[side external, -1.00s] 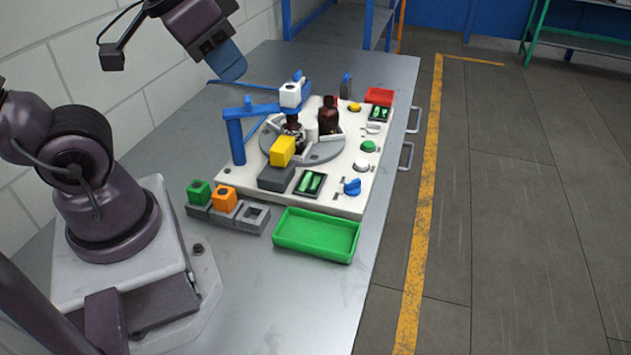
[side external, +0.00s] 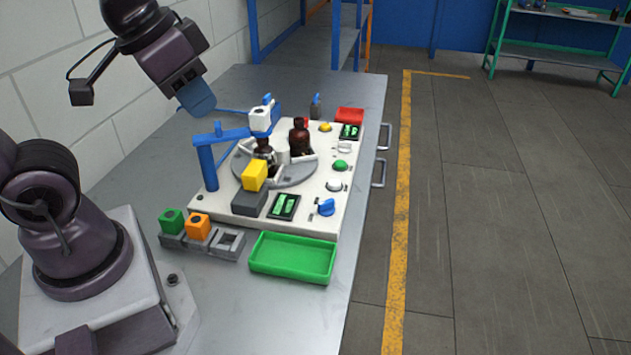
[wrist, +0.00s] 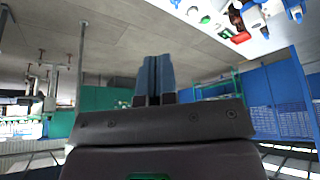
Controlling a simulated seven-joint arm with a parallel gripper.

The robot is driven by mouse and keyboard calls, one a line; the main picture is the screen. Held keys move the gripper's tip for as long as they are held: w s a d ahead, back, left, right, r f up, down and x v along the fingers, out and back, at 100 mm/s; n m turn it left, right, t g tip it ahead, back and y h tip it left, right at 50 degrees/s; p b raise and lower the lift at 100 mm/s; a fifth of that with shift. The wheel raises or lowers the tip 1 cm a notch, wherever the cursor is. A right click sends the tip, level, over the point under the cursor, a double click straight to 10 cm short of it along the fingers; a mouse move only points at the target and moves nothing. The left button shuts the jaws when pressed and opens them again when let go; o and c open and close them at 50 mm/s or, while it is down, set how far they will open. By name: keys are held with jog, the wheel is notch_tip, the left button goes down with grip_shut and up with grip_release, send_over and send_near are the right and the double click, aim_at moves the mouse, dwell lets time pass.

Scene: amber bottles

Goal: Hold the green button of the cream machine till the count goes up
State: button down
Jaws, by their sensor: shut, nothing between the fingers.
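The cream machine (side external: 300,222) lies on the grey table in the side external view. Its green button (side external: 340,165) is a round dome on the right side, between two white buttons. Two dark displays with green digits are on the machine, one at the front (side external: 284,206) and one at the back (side external: 350,131); the digits are too small to read. Amber bottles (side external: 299,138) stand on its grey turntable. My gripper (side external: 200,103) is raised behind and left of the machine, well away from the green button. Its blue fingers (wrist: 155,78) are together and empty in the wrist view.
A blue post with an arm (side external: 207,165) rises at the machine's left. A yellow block (side external: 254,175), a blue knob (side external: 326,207) and a red tray (side external: 349,115) are on or beside it. A green tray (side external: 293,258) and green and orange cubes (side external: 197,227) sit in front.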

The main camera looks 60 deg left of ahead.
jog(key=w+a+f+n+g+h, duration=0.1)
jog(key=w+f+n, duration=0.1)
jog(key=w+f, duration=0.35)
jog(key=w+a+f+n+g+h, duration=0.1)
jog(key=w+f+n, duration=0.1)
jog(key=w, duration=0.6)
jog(key=n+t+y, duration=0.5)
jog(key=n+y, duration=0.1)
jog(key=n, duration=0.4)
send_over(338, 162)
notch_tip(338, 162, down, 12)
jog(key=r, duration=0.1)
jog(key=shift+f, duration=0.25)
jog(key=shift+f, duration=0.1)
jog(key=shift+d+f, duration=0.1)
jog(key=shift+f, duration=4.2)
jog(key=shift+f, duration=0.1)
jog(key=shift+f, duration=0.3)
